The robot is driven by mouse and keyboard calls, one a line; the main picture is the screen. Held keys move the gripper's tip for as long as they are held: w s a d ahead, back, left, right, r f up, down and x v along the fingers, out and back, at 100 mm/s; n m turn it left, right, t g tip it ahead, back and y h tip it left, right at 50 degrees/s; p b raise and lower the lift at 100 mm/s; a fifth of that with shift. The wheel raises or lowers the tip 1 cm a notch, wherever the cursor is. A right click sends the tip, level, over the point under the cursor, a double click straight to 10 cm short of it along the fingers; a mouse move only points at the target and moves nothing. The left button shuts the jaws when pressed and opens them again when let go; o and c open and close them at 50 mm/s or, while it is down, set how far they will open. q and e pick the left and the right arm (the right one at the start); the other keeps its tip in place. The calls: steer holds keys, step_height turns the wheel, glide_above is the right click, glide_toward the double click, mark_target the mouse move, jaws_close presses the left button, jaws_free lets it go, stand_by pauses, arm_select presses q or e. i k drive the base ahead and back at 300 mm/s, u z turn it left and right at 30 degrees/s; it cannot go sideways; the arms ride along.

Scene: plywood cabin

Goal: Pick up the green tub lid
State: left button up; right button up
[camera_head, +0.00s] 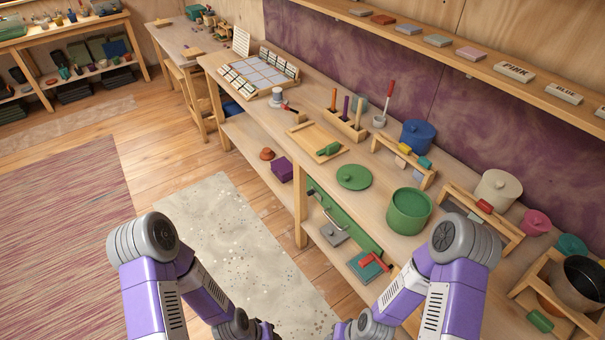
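The green tub lid (354,177) is a flat round disc with a small knob on top. It lies flat on the long workbench, knob up, near the front edge. The open green tub (408,212) stands to its right, apart from it, without a cover. My two arms reach down to the bottom edge of the head view, well short of the lid and below bench height in the picture. The ends of both arms are cut off there, so no gripper fingers show. Nothing hides the lid.
A wooden board with a green-handled tool (328,150) lies just behind the lid to the left. A low wooden rack (405,160) stands behind it, with a blue pot (417,136) beyond. A lower shelf (350,262) holds tools. Bare bench surrounds the lid.

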mark_target(352, 176)
steer(key=u, duration=1.05)
steer(key=i, duration=1.3)
steer(key=z, duration=2)
